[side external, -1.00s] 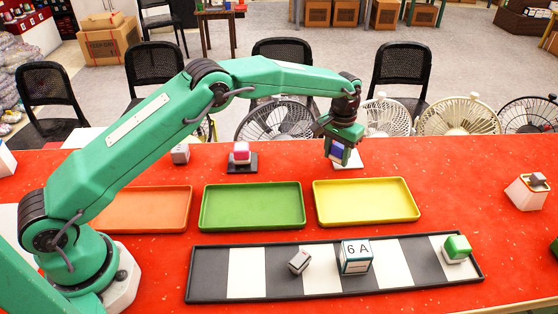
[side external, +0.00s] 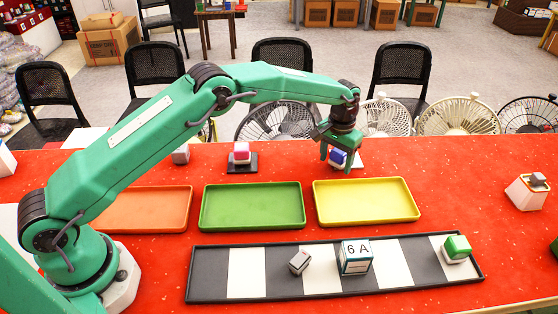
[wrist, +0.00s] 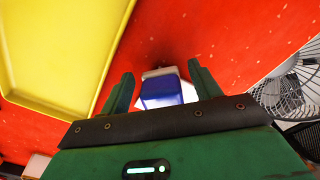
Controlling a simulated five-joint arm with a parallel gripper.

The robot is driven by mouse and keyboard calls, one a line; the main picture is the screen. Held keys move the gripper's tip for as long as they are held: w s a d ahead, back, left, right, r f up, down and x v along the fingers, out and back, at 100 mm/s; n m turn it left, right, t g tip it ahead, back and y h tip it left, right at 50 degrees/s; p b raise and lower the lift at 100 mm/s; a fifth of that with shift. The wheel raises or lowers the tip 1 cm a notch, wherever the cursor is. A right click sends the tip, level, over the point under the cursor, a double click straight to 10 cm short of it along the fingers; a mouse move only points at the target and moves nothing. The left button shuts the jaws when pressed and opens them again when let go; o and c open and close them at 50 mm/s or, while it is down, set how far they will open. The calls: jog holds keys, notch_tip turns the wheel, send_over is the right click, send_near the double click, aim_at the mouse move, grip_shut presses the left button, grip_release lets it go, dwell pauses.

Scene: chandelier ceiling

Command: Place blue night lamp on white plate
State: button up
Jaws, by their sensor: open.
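The blue night lamp (side external: 338,157), blue with a white part, is at the white plate (side external: 355,165) behind the yellow tray, and looks to be resting on it. My gripper (side external: 340,152) is over the lamp, with its fingers spread on either side. In the wrist view the lamp (wrist: 162,92) sits between the two open fingers of my gripper (wrist: 160,75), with gaps on both sides. The gripper hides part of the lamp and much of the plate, so the exact contact is hard to see.
Orange (side external: 150,210), green (side external: 252,207) and yellow (side external: 367,202) trays lie in front. A black-and-white strip (side external: 215,275) holds a grey cube, a "6 A" box (side external: 355,257) and a green-topped block (side external: 456,248). A pink-topped block (side external: 241,152) stands on a dark plate to the left.

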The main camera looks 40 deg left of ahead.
aim_at(337, 153)
notch_tip(337, 153, up, 12)
jog(key=shift+f, duration=0.15)
jog(key=shift+r, duration=0.35)
dwell(0.3)
dwell(0.5)
